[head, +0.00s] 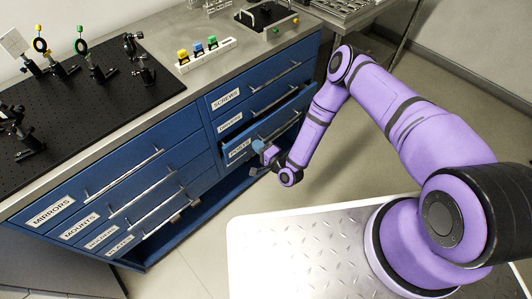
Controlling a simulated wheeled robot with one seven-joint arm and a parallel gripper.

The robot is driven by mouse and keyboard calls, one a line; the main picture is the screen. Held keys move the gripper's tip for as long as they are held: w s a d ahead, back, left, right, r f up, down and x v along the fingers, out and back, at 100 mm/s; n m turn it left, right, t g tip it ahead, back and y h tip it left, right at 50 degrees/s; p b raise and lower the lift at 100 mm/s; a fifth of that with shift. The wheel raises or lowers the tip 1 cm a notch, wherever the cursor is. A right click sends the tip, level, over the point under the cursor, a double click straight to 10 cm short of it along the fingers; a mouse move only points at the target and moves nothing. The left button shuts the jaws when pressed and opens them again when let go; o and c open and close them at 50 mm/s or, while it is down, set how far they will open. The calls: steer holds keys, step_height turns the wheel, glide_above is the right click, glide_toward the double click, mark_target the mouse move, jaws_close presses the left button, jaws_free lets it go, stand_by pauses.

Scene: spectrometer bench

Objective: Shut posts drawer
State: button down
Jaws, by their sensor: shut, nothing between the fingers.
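The posts drawer (238,151) is the blue drawer with the POSTS label, lowest of the labelled ones in the right-hand stack of the bench. Its front stands out past the drawers above, and a dark gap shows behind its top edge, so it looks partly open. My gripper (260,150) is shut and empty, close in front of the drawer's front near the label. I cannot tell whether it touches the front. My purple forearm hides part of the drawer's right side and handle.
The screws drawer (226,99) is above. The left stack has the mirrors drawer (54,210) and others with long bar handles. A black breadboard (75,115) with optics and several coloured-cap items (197,49) stand on the bench top. Grey floor (205,255) lies clear before the bench.

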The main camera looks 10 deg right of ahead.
mark_target(246, 135)
steer(key=shift+x, duration=2.4)
